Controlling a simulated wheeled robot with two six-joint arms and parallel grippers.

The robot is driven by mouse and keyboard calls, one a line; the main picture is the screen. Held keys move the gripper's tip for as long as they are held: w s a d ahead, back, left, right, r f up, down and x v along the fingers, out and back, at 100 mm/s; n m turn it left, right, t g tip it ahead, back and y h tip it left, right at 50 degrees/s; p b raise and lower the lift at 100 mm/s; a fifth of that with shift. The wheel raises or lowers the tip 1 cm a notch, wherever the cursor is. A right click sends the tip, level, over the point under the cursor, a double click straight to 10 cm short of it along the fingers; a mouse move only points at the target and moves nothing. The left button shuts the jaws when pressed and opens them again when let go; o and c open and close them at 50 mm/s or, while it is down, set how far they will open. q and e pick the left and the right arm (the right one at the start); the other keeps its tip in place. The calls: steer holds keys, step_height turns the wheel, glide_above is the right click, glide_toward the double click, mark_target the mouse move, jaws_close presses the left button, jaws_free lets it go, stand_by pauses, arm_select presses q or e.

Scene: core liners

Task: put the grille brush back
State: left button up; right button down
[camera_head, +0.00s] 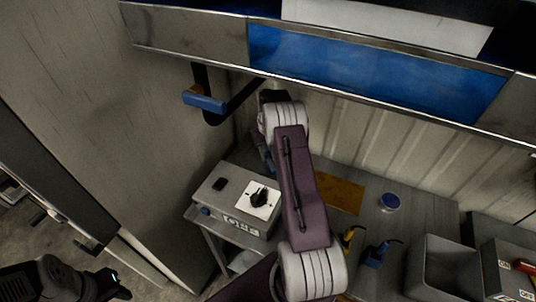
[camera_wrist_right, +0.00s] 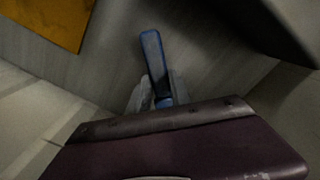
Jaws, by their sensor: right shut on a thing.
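The blue-handled thing (camera_wrist_right: 153,55) in the wrist view looks like the grille brush. My right gripper (camera_wrist_right: 155,95) is shut on it, with pale fingertips on both sides of the handle. Its far end points up in that view, and its lower end is hidden by my purple wrist. In the head view my right arm reaches over the bench towards the wall, and its gripper (camera_head: 263,150) is mostly hidden beside the arm. My left gripper (camera_head: 112,287) is low at the left edge, dark, its jaws unclear.
A black wall bracket with a blue bar (camera_head: 204,102) hangs above the bench. A grey box (camera_head: 217,205) carries a white plate with a black knob (camera_head: 259,197). An orange mat (camera_head: 343,194), a blue-topped round tub (camera_head: 389,202) and a grey bin (camera_head: 443,268) stand to the right.

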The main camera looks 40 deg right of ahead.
mark_target(268, 156)
steer(key=c, duration=1.2)
jaws_free()
steer(key=shift+f, duration=0.1)
steer(key=shift+o, duration=0.2)
step_height(268, 156, up, 12)
